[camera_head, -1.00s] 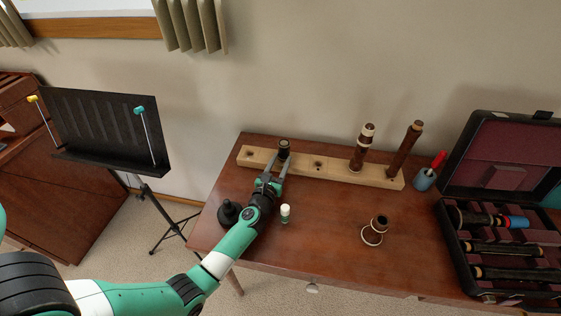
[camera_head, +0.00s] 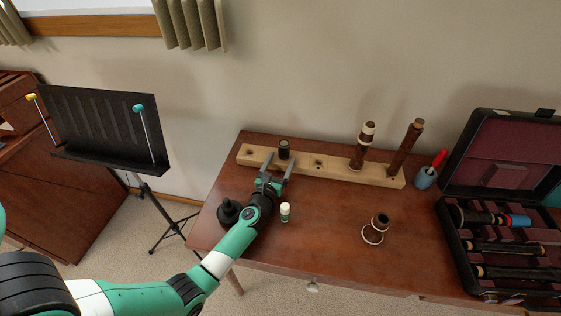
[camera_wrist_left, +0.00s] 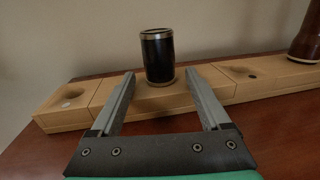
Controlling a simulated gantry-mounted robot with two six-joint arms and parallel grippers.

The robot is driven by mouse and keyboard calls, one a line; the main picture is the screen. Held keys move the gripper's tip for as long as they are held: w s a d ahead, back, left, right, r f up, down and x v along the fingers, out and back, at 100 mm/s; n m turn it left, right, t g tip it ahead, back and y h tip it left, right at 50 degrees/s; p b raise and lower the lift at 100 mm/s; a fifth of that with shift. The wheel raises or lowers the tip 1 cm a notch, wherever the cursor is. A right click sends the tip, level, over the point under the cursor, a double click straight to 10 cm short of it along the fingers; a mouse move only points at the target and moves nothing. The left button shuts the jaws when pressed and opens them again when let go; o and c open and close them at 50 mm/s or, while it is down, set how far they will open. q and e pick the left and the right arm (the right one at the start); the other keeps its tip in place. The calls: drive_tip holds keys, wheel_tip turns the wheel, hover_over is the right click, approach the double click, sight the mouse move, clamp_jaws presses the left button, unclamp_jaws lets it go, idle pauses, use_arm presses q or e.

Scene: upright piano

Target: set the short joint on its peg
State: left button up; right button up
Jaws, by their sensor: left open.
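The short joint (camera_head: 284,149) is a small dark cylinder with a pale ring at its top. It stands upright on the wooden peg rack (camera_head: 331,170), and no peg shows beneath it. It also shows in the left wrist view (camera_wrist_left: 158,57), with pale metal rims at top and bottom. My left gripper (camera_head: 279,161) is open and empty, just in front of the joint. In the left wrist view its two fingers (camera_wrist_left: 165,82) point at the rack on either side of the joint, without visible contact. My right gripper is not in view.
Two taller joints (camera_head: 363,147) (camera_head: 405,148) stand on the rack's right part. A bell piece (camera_head: 375,229), a small white-capped bottle (camera_head: 285,212), a black stand (camera_head: 229,212) and a blue cup (camera_head: 424,179) are on the table. An open case (camera_head: 500,245) lies at right.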

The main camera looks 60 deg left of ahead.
use_arm(q)
drive_tip(key=p+v, duration=0.1)
drive_tip(key=v, duration=0.6)
drive_tip(key=shift+s+d+p, duration=0.2)
drive_tip(key=shift+s+p, duration=0.05)
drive_tip(key=shift+p, duration=0.05)
idle(0.3)
